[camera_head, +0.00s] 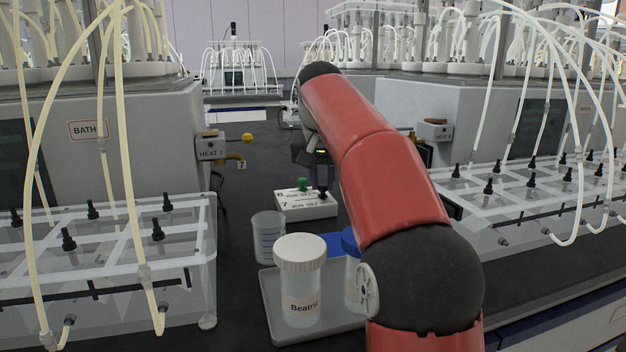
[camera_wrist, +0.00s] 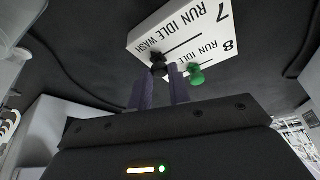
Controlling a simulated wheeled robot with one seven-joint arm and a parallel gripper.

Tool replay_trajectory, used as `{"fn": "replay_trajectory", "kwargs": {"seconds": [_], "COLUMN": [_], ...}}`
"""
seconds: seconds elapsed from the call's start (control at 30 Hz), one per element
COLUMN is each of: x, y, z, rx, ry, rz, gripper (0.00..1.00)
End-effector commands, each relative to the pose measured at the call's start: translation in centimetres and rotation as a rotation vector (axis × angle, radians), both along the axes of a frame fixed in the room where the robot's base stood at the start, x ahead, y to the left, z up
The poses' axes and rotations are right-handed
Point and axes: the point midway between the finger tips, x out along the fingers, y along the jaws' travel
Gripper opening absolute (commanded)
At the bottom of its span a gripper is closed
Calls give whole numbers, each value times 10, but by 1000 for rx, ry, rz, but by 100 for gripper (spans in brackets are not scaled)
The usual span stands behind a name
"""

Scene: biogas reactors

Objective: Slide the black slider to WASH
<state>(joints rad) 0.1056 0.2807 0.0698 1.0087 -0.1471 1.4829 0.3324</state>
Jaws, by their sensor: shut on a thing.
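The white slider box (camera_head: 305,209) stands on the dark bench, with two slots marked 7 and 8. In the wrist view its top (camera_wrist: 178,22) shows the words RUN, IDLE and WASH. The black slider (camera_wrist: 158,68) is in slot 7, at the slot end beside WASH. The green slider (camera_wrist: 196,76) is in slot 8; it also shows in the head view (camera_head: 303,184). My gripper (camera_wrist: 162,80) is shut on the black slider, a fingertip on each side of it. In the head view my arm partly hides the gripper.
A tray (camera_head: 262,300) in front holds a white-capped jar (camera_head: 300,285) and a blue-capped one (camera_head: 350,242) partly behind my arm. A clear beaker (camera_head: 268,238) stands near it. Clear tubed baths flank the bench. A yellow-knobbed HEAT 7 valve (camera_head: 212,148) juts out at left.

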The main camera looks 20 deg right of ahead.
Motion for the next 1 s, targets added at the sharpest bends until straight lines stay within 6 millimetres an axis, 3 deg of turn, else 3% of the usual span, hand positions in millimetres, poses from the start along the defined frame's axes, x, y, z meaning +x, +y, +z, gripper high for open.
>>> {"fn": "replay_trajectory", "kwargs": {"seconds": [0.13, 0.17, 0.3, 0.67, 1.0], "x": [0, 0, 0, -2, -20], "y": [-4, -4, -3, -1, 6], "z": [0, 1, 0, 6, 55], "rx": [-6, -7, -6, -4, -5], "ry": [-2, -2, -2, -3, -4], "rz": [-7, -8, -6, -4, -6], "gripper": [0, 23, 41, 41, 41]}}
